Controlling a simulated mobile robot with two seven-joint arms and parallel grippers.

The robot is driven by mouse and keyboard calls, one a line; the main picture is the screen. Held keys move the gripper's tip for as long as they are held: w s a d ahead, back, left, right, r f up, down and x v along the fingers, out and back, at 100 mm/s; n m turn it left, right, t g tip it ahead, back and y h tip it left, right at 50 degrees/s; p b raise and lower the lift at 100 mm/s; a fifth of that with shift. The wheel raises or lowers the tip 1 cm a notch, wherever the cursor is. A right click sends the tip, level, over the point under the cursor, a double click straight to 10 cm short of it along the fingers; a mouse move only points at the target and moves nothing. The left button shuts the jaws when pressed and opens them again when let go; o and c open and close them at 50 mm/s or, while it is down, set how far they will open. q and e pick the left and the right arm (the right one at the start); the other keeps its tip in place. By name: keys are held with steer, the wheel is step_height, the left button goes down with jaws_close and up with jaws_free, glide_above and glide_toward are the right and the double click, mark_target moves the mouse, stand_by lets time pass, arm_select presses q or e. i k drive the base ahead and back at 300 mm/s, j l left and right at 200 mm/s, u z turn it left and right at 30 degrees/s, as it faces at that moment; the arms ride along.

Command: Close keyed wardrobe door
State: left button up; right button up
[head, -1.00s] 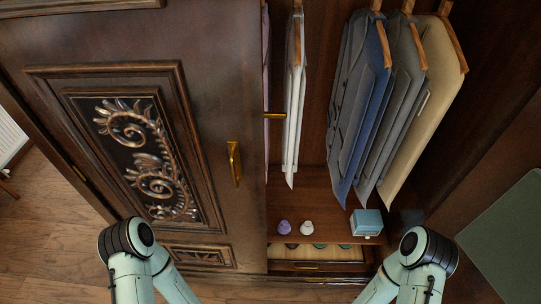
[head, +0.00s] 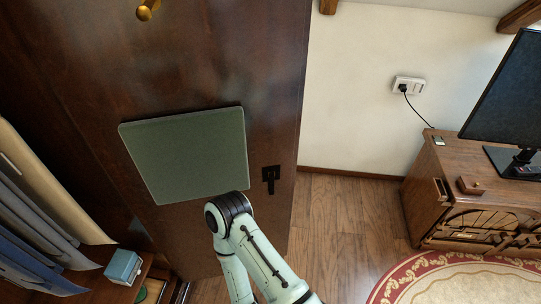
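The open wardrobe door (head: 270,70) stands swung out, its dark brown wooden inner face towards me. A flat grey-green square panel (head: 187,155) is on that face, and a dark lock plate (head: 270,178) sits near its right edge. A brass knob or hook (head: 147,10) shows at the top. My one visible arm, which appears to be the right, rises from the bottom in front of the door's lower part. Its elbow overlaps the panel's lower edge. I cannot tell whether it touches. Neither gripper is in view.
Hanging clothes (head: 45,200) and a light blue box (head: 123,267) are in the open wardrobe at left. Bare floor (head: 340,215) lies right of the door. A wooden cabinet (head: 425,185) with a monitor (head: 510,95) and a patterned rug (head: 460,280) are at right.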

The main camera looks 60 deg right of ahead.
mark_target(184, 105)
steer(key=k+l+z, duration=0.1)
steer(key=l+z, duration=0.6)
steer(key=l, duration=0.25)
steer(key=l+u, duration=0.3)
steer(key=l, duration=0.2)
steer(key=k+l+u, duration=0.15)
steer(key=l+u, duration=0.15)
steer(key=l, duration=0.2)
steer(key=l+u, duration=0.3)
steer(key=l, duration=0.2)
steer(key=l+u, duration=0.35)
steer(key=l, duration=0.2)
steer(key=l+u, duration=0.3)
steer(key=l, duration=0.85)
